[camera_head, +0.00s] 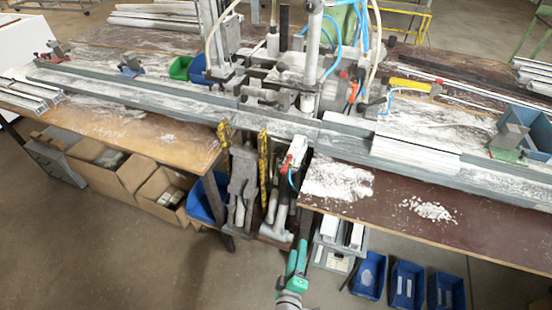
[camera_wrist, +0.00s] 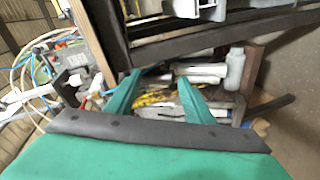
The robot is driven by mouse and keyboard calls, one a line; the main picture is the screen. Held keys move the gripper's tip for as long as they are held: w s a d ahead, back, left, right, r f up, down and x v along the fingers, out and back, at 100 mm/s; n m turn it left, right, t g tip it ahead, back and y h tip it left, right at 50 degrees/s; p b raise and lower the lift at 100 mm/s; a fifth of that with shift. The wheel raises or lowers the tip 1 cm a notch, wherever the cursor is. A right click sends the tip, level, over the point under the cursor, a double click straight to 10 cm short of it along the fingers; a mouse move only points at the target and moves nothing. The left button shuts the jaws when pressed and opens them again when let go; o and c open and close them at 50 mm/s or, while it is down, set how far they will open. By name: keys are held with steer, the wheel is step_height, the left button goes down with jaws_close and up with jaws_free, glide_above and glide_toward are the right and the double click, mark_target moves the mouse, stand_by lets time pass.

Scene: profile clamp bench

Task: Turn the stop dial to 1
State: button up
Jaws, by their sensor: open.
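My gripper (camera_head: 297,258) is green and sits low in the head view, in front of the bench and below its front edge. In the wrist view its two green fingers (camera_wrist: 158,78) stand apart with nothing held between them. I cannot pick out the stop dial or its numbers in either view. A long grey profile rail (camera_head: 160,97) runs along the bench.
The clamp machine (camera_head: 265,95) with hoses rises mid-bench. Yellow-marked posts (camera_head: 263,155) hang below it. Cardboard boxes (camera_head: 110,172) stand under the left top, blue bins (camera_head: 406,285) under the right. White shavings (camera_head: 338,178) cover the brown top. The floor at lower left is clear.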

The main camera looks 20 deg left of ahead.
steer(key=w+a+r+n+t, duration=0.1)
steer(key=w+a+r+n, duration=0.25)
steer(key=w+a, duration=0.55)
steer(key=n+t+h, duration=0.1)
steer(key=t+h, duration=0.1)
glide_toward(277, 155)
steer(key=w, duration=0.8)
steer(key=shift+w+d+r, duration=0.15)
steer(key=shift+w+r, duration=0.15)
steer(key=shift+r, duration=0.05)
steer(key=c, duration=1)
